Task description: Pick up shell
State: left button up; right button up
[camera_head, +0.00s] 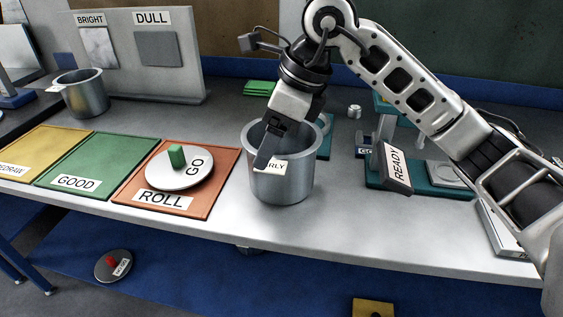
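No label in view reads "shell". A grey metal pot (300,180), an open cup-like shell with a partly covered label ending "RLY", stands upright at the front of the bench, in the middle. My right gripper (264,158) comes down over its rim from above. One finger is in front of the pot's wall and covers part of the label. The other finger is hidden, so I cannot tell whether the gripper grips the wall. A second metal pot (88,97) with a small tag stands at the back left. My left gripper is not in view.
A GO disc (163,182) with a green knob lies on the orange ROLL mat (220,160). A green GOOD mat (95,160) and a yellow mat (42,142) lie left. A BRIGHT/DULL panel (190,80) stands behind. A READY fixture (397,170) stands right of the pot.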

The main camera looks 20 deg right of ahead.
jog(key=x, duration=0.4)
jog(key=shift+w+p, duration=0.2)
jog(key=shift+p, duration=0.15)
jog(key=shift+d, duration=0.1)
jog(key=c, duration=1.5)
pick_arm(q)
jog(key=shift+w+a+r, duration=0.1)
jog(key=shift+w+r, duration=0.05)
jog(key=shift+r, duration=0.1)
pick_arm(e)
jog(key=shift+r, duration=0.1)
